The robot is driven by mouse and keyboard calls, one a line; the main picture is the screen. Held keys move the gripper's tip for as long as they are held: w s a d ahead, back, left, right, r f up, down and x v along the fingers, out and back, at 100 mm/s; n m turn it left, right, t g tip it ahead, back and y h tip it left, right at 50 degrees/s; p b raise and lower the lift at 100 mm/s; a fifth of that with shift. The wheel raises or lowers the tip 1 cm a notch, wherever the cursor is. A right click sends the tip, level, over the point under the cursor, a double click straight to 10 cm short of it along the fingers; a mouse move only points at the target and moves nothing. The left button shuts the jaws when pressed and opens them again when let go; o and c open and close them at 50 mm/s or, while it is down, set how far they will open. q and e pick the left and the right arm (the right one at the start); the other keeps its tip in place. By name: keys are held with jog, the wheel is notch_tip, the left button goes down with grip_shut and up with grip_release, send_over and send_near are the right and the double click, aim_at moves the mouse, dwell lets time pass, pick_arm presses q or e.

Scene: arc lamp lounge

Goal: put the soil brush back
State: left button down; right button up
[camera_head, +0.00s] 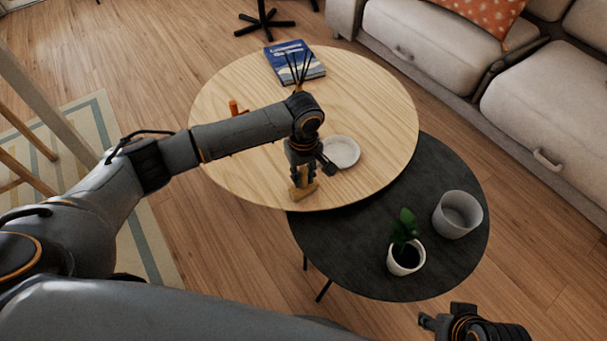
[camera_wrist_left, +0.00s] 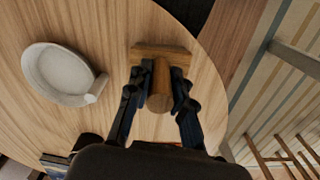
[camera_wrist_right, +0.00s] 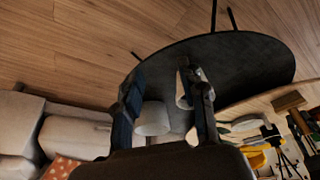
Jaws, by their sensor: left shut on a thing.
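The soil brush, a T-shaped wooden piece with a round handle and a crossbar, shows in the left wrist view (camera_wrist_left: 161,85) and in the head view (camera_head: 302,190). My left gripper (camera_head: 303,172) points down and is shut on its handle, near the front edge of the round wooden table (camera_head: 370,100). I cannot tell whether the crossbar touches the table. A shallow white dish (camera_head: 341,152) lies close beside it. My right gripper (camera_wrist_right: 165,95) is open and empty, low at the right beyond the dark table.
The lower dark round table (camera_head: 340,245) carries a potted plant (camera_head: 406,257) and a grey cup (camera_head: 457,214). On the wooden table are a blue book (camera_head: 290,52), dark diffuser sticks (camera_head: 299,68) and an orange object (camera_head: 233,108), partly behind my arm. A sofa (camera_head: 430,40) borders the right.

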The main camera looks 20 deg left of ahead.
pick_arm(q)
jog(key=c, duration=1.2)
grip_release()
